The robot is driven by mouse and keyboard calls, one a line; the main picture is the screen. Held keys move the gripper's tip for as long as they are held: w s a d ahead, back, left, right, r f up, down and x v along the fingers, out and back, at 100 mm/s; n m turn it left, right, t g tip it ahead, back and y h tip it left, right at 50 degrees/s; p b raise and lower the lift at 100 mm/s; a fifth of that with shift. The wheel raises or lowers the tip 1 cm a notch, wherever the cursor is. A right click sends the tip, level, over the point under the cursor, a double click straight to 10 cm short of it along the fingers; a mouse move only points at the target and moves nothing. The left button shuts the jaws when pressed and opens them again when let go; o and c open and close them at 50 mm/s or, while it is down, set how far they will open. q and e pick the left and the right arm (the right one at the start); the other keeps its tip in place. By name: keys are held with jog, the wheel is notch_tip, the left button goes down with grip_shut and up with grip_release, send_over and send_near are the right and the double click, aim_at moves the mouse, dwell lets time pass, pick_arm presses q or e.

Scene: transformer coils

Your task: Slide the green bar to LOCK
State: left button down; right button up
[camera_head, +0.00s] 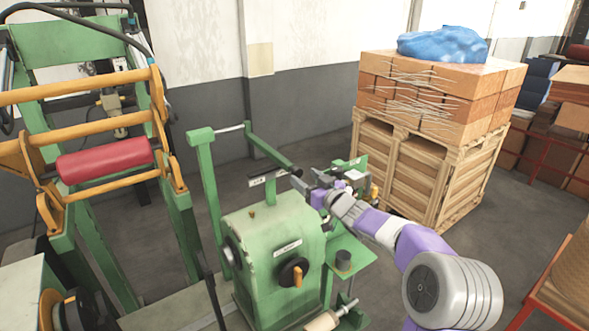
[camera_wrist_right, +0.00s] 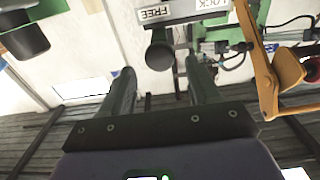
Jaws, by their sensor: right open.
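The green bar (camera_head: 268,152) slants down from the top of the green machine (camera_head: 270,245) to a dark end. My right gripper (camera_head: 307,179) is open close to that dark end, to its right and slightly lower. In the right wrist view my right gripper (camera_wrist_right: 160,68) has its fingers apart. A dark round knob (camera_wrist_right: 159,54) shows between and just beyond the fingertips; I cannot tell if they touch it. A FREE label (camera_wrist_right: 155,13) and a LOCK label (camera_wrist_right: 208,4) sit near the knob. My left gripper is not in view.
A black-and-orange rotary switch (camera_head: 293,272) is on the machine's front. A green frame with a red roller (camera_head: 105,160) stands at the left. A wooden crate (camera_head: 415,180) with stacked boxes stands behind my right arm. Floor between machine and wall is clear.

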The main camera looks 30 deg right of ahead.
aim_at(298, 173)
jog(key=w, duration=0.2)
jog(key=w+p, duration=0.1)
jog(key=w, duration=0.2)
jog(key=shift+a, duration=0.2)
jog(key=shift+s, duration=0.1)
grip_shut()
